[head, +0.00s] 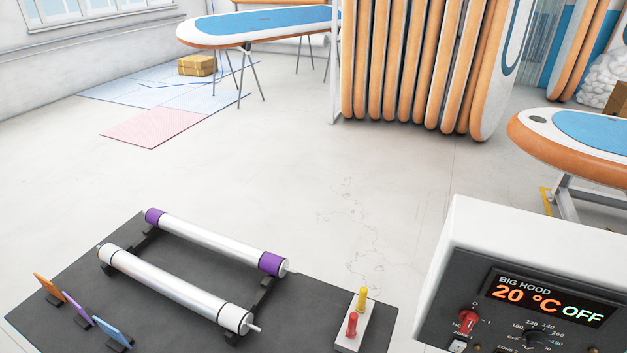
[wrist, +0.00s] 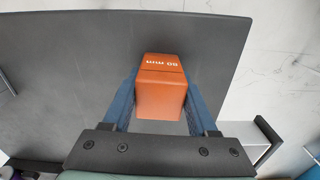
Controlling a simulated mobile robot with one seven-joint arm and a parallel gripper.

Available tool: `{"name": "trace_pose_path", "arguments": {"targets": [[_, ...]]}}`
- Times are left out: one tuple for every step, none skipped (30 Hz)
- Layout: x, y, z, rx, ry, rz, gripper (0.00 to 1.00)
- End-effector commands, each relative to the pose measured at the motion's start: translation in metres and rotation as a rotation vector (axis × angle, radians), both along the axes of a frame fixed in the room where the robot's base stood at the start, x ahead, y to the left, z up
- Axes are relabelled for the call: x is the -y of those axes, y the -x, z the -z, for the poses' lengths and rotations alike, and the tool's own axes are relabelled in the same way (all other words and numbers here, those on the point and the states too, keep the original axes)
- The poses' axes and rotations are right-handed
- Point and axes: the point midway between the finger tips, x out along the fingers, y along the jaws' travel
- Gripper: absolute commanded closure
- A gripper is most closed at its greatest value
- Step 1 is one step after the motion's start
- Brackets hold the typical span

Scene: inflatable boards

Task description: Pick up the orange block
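Neither the block nor my gripper shows in the head view.
In the head view, a dark mat (head: 190,310) carries two silver rollers (head: 175,289), thin coloured plates (head: 78,308) and a white base with red and yellow pegs (head: 355,318). A control box (head: 520,290) stands at right.

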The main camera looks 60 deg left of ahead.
Motion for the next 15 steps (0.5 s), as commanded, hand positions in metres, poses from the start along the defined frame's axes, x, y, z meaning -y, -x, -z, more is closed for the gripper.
{"name": "trace_pose_path", "arguments": {"targets": [[0.0001,0.0,-0.0001,0.0,0.0,0.0,0.52],[0.0001,0.0,-0.0001,0.0,0.0,0.0,0.57],[0.0001,0.0,-0.0001,0.0,0.0,0.0,0.65],[0.0001,0.0,-0.0001,0.0,0.0,0.0,0.7],[0.0001,0.0,-0.0001,0.0,0.0,0.0,0.75],[0.0001,0.0,-0.0001,0.0,0.0,0.0,0.83],[0.0001,0.0,-0.0001,0.0,0.0,0.0,0.88],[0.0001,0.0,-0.0001,0.0,0.0,0.0,0.93],[0.0001,0.0,-0.0001,0.0,0.0,0.0,1.0],[0.0001,0.0,-0.0001,0.0,0.0,0.0,1.0],[-0.0001,-0.0002,-0.0004,0.001,0.0,0.0,1.0],[-0.0001,-0.0002,-0.0004,0.001,0.0,0.0,1.0],[-0.0001,-0.0002,-0.0005,0.001,0.0,0.0,1.0],[-0.0001,-0.0002,-0.0005,0.001,0.0,0.0,1.0],[-0.0001,-0.0002,-0.0005,0.001,0.0,0.0,1.0]]}}
